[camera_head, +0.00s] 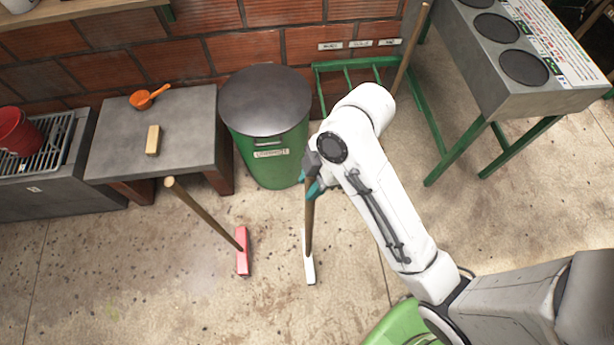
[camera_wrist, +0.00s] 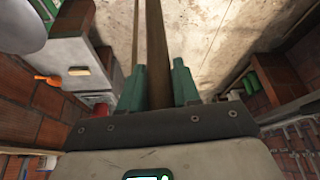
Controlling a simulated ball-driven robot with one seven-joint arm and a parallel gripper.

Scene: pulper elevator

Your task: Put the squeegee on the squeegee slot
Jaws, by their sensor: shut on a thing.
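My gripper (camera_head: 312,186) has teal fingers and is shut on the wooden handle of a long tool with a narrow white head (camera_head: 309,268), which looks like the squeegee. The tool stands nearly upright, its head at or close to the floor. In the wrist view the brown handle (camera_wrist: 157,45) passes between the two fingers (camera_wrist: 158,88). A green metal rack (camera_head: 348,66) stands against the brick wall behind my arm. Three small white labels (camera_head: 360,44) are on the wall above it. My arm hides part of the rack, and I cannot tell which slot is the squeegee's.
A red-headed tool (camera_head: 242,252) leans left of the held one. A green drum (camera_head: 270,155) stands beside my gripper, left of the rack. A wooden handle (camera_head: 410,50) rises at the rack's right. A grey bench (camera_head: 190,120) is left. Open floor lies in front.

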